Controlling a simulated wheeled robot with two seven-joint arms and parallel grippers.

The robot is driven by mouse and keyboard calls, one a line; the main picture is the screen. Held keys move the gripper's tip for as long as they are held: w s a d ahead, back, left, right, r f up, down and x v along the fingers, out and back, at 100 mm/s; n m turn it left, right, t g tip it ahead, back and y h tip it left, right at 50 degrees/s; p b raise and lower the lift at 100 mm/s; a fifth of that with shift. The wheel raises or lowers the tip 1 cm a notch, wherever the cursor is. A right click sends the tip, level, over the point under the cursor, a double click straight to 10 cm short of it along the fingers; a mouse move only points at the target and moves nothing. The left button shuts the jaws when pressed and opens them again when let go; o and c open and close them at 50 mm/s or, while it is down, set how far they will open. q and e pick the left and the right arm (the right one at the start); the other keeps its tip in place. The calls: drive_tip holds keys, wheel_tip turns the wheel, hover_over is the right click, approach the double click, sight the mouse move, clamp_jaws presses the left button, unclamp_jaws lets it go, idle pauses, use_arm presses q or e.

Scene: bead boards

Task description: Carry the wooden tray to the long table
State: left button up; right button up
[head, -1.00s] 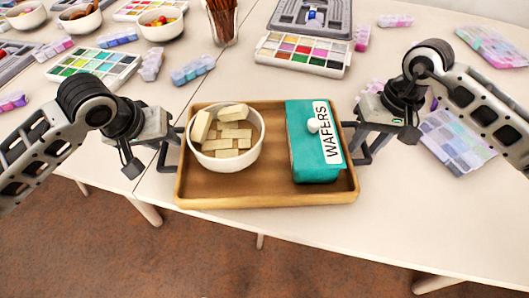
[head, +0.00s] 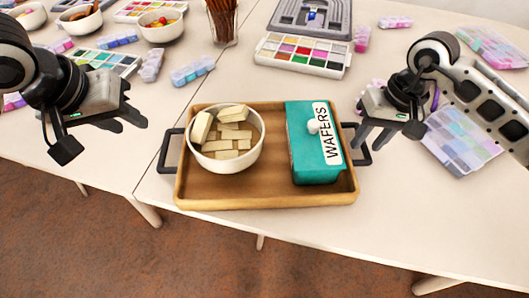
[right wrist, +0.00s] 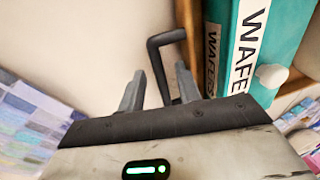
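The wooden tray (head: 262,200) lies flat on the white table near its front edge. It holds a white bowl (head: 226,164) of pale wafer blocks and a teal box labelled WAFERS (head: 312,165). Its black left handle (head: 168,150) is free. My left gripper (head: 130,122) is open and empty, up and left of that handle. My right gripper (head: 370,138) is open beside the right handle (head: 363,156). In the right wrist view that handle (right wrist: 160,65) shows between the spread fingers (right wrist: 159,80), which are not closed on it.
Paint palettes (head: 302,54), bead boxes (head: 193,70), bowls (head: 160,24) and a cup of sticks (head: 221,20) stand behind the tray. The table front at right is clear.

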wheel_tip(320, 180, up, 10)
drive_tip(key=d, duration=0.2)
drive_tip(key=shift+r, duration=0.25)
drive_tip(key=shift+f, duration=0.1)
